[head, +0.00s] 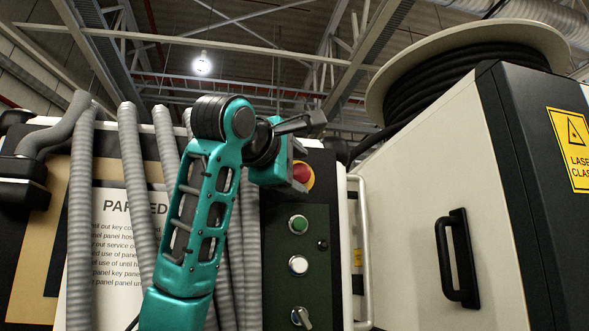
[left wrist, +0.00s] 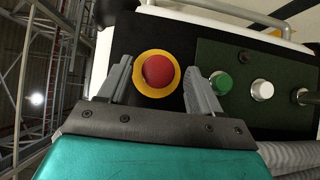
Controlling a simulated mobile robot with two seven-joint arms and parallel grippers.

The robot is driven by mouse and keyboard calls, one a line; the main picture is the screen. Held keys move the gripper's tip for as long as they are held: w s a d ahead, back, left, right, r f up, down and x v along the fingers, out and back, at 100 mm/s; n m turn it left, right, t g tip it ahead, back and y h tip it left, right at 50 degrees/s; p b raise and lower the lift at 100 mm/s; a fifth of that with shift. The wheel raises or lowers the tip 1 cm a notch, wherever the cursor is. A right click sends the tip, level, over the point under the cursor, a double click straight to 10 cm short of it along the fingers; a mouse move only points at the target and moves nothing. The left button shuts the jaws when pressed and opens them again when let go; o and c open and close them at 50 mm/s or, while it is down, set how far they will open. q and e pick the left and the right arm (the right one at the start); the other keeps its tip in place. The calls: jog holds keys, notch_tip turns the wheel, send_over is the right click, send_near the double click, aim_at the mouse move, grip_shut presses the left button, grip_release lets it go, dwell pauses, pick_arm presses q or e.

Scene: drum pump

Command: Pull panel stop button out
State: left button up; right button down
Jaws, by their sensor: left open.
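In the left wrist view the red stop button (left wrist: 158,71) shows whole, between and beyond the two grey fingers of my left gripper (left wrist: 160,88). The fingers are spread apart, one on each side of the yellow ring. I cannot tell whether either finger touches the button. My right gripper is out of view.
Below the stop button are a green button (head: 298,224), a white button (head: 298,264) and a selector switch (head: 301,317). Grey hoses (head: 82,215) hang in front of a notice at left. A white handrail (head: 363,250) and a beige cabinet (head: 430,200) stand at right.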

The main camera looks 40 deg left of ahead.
pick_arm(q)
jog(key=shift+a, duration=0.15)
jog(key=s+b, duration=0.1)
jog(key=s, duration=0.3)
jog(key=s+d+b, duration=0.1)
jog(key=s+b, duration=0.1)
jog(key=s, duration=0.2)
jog(key=s+d+b, duration=0.1)
jog(key=s, duration=0.3)
jog(key=shift+s, duration=0.35)
jog(key=shift+w, duration=0.1)
